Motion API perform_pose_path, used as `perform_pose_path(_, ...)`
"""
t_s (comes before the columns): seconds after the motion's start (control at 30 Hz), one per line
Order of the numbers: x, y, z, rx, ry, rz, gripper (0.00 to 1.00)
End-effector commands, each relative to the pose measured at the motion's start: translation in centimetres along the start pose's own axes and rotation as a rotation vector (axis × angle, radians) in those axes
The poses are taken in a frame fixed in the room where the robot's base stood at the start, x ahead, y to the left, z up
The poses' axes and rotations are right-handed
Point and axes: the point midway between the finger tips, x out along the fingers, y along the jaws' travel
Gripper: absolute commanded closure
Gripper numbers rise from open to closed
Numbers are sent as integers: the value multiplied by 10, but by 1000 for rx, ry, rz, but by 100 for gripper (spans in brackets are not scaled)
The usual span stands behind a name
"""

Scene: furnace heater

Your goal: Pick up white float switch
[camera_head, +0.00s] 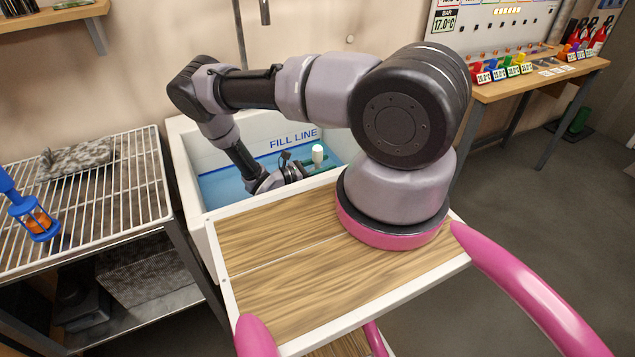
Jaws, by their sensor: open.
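The white float switch (318,153) is a small pale upright cylinder inside the white tub (183,160), against the blue interior. A dark teal piece (319,166) lies just below it; I cannot tell what it belongs to. My gripper (300,170) reaches down into the tub, just left of and slightly below the white float switch. It is open, and its fingertips are small and hard to make out. I cannot tell whether they touch the switch. The near tub wall and my arm hide part of the tub.
The tub has a "FILL LINE" mark (293,138) on its back wall. A wire rack (100,215) with a blue lantern-like object (33,215) stands at left. A wooden bench (540,80) with coloured blocks stands at the back right.

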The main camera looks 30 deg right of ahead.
Motion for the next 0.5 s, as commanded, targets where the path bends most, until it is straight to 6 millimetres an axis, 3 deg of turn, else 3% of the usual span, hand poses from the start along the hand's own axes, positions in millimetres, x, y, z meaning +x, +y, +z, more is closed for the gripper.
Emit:
perform_pose_path(0.23, 4, 0, 0, 1, 0, 0, 42)
perform_pose_path(0.3, 4, 0, 0, 1, 0, 0, 69)
perform_pose_path(0.4, 4, 0, 0, 1, 1, 0, 100)
perform_pose_path(0.5, 4, 0, 0, 1, 1, 1, 100)
